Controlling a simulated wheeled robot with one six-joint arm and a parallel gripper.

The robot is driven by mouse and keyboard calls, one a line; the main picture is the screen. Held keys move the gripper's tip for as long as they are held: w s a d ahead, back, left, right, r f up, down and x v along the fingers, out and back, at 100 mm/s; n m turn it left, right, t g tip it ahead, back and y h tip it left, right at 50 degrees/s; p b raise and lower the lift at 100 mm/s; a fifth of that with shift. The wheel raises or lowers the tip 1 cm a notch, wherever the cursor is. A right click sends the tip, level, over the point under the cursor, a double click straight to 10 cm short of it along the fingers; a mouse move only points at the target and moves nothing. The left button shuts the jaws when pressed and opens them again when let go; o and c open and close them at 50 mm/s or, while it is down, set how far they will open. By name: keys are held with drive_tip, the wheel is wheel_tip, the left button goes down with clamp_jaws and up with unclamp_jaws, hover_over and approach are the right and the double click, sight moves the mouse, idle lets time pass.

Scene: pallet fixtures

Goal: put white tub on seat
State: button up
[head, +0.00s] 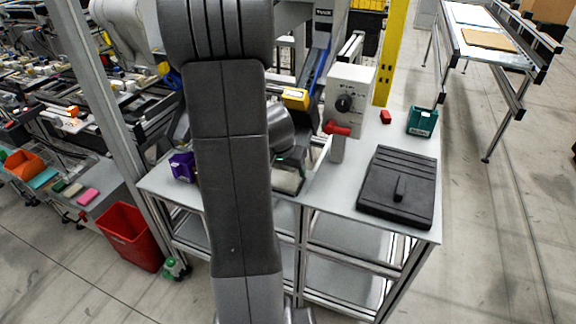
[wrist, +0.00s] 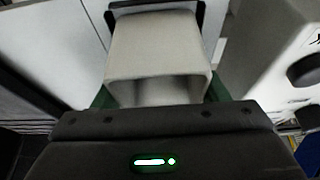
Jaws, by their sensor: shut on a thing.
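The white tub (wrist: 158,50) is in the middle of the wrist view, held at my gripper (wrist: 155,88), with its open side towards the camera. My gripper is shut on it. In the head view the tub (head: 286,181) shows as a pale shape just below my gripper (head: 290,165), low over the grey table, partly hidden by my arm. I cannot tell whether it touches the surface. Green edges show on both sides of the tub in the wrist view. I cannot make out the seat; my arm covers part of the table.
On the table (head: 338,198) are a purple block (head: 182,166), a yellow box (head: 295,98), a grey control box with red handle (head: 348,98), a black case (head: 400,188), a teal box (head: 422,121) and a red block (head: 385,117). A red bin (head: 130,236) stands left.

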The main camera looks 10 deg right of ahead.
drive_tip(key=shift+f+b, duration=0.2)
drive_tip(key=shift+b, duration=0.1)
drive_tip(key=o, duration=1)
drive_tip(key=shift+r, duration=0.15)
drive_tip(key=shift+r+p, duration=0.2)
drive_tip(key=shift+p, duration=0.2)
drive_tip(key=v, duration=1.1)
drive_tip(key=shift+s+r, duration=0.15)
drive_tip(key=shift+r, duration=0.2)
drive_tip(key=shift+a, duration=0.1)
